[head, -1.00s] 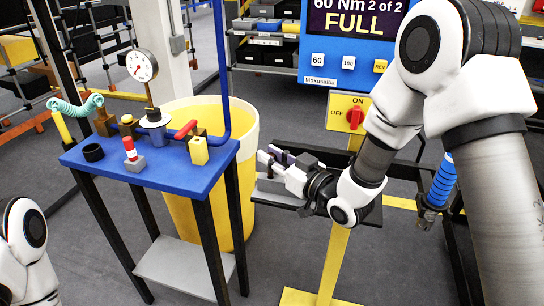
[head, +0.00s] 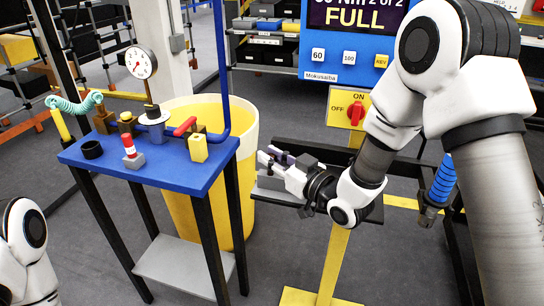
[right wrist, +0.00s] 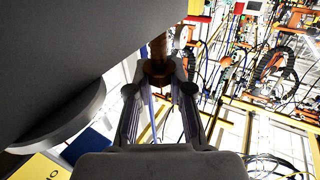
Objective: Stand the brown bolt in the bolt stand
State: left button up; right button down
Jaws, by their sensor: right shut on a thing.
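My right gripper (head: 268,158) is low over a small platform at the centre of the head view. In the right wrist view its fingers (right wrist: 158,88) are shut on the brown bolt (right wrist: 157,72). The bolt's wide part sits between the fingertips and its shaft runs toward the top of the picture. The bolt cannot be made out in the head view. A grey block (head: 270,184) lies on the platform just below the gripper; I cannot tell whether it is the bolt stand. My left gripper is out of view; only part of that arm shows at lower left.
The platform (head: 372,214) is dark, on a yellow post. A blue table (head: 150,178) at left carries a gauge (head: 141,65) and several small parts. A yellow bin (head: 250,140) stands behind it. A blue-handled tool (head: 441,182) hangs at right.

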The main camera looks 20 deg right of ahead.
jog(key=shift+f+b, duration=0.8)
jog(key=shift+f, duration=0.2)
jog(key=c, duration=1)
grip_release()
jog(key=shift+r, duration=0.1)
jog(key=shift+s, duration=0.1)
jog(key=v, duration=0.7)
jog(key=shift+s+d, duration=0.1)
jog(key=shift+s, duration=0.05)
